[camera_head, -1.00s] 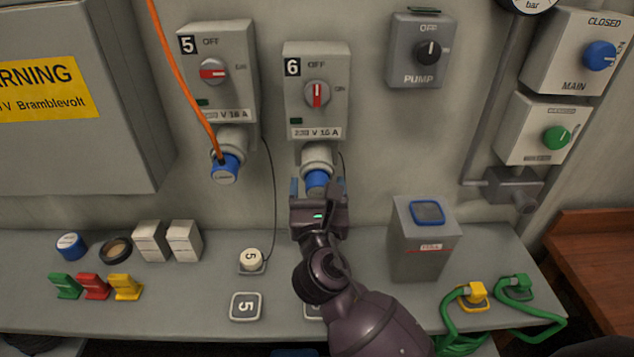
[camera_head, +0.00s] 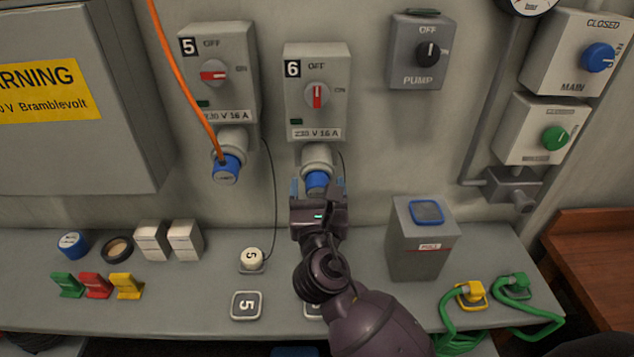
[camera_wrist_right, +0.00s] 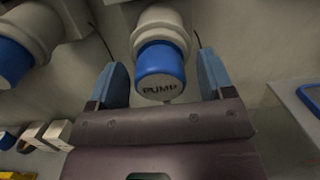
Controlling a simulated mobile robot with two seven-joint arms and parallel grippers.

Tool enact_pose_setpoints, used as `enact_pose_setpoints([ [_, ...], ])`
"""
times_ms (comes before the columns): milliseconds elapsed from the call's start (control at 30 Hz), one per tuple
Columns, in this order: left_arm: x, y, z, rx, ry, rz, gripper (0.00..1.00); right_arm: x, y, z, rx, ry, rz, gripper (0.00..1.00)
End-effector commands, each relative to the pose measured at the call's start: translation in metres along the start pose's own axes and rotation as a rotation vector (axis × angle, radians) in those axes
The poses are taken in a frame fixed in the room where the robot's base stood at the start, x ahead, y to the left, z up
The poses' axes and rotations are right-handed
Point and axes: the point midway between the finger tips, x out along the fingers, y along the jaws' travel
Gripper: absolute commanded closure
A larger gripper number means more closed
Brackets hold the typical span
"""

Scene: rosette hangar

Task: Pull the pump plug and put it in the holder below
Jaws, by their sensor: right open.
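The pump plug (camera_head: 317,180) is blue and sits in the white socket (camera_head: 317,156) under switch box 6 (camera_head: 317,90). In the right wrist view the plug (camera_wrist_right: 160,64) shows its end face, marked PUMP. My right gripper (camera_head: 318,188) is open, with one blue finger on each side of the plug; in the right wrist view a gap shows beside each finger (camera_wrist_right: 160,82). Box 6's red handle stands upright. A round white holder marked 5 (camera_head: 252,259) stands on the shelf below box 5; the matching spot below box 6 is hidden behind my arm. My left gripper is not in view.
Box 5 (camera_head: 217,72) has its own blue plug (camera_head: 226,169) with an orange cable, left of my gripper. A grey box with a blue-rimmed top (camera_head: 418,255) stands right of my arm. White blocks, coloured tags and green-cabled plugs lie on the shelf (camera_head: 200,290).

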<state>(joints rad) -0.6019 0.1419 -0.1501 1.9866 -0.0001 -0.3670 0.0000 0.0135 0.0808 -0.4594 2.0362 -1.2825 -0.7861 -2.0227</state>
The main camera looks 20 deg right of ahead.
Motion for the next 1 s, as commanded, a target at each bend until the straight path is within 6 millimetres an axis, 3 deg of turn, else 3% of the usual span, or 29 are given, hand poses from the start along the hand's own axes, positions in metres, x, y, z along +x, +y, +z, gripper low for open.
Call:
enact_pose_setpoints([
  [433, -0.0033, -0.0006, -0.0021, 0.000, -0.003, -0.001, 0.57, -0.0001, 0.0001, -0.0002, 0.000, 0.000, 0.001, 0.26],
  [867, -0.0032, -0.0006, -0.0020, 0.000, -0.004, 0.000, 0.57, -0.0001, 0.0000, -0.0001, 0.000, 0.001, 0.000, 0.90],
  [1000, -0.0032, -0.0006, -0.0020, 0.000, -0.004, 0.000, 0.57, -0.0011, 0.0000, 0.0000, 0.001, 0.000, 0.001, 0.90],
])
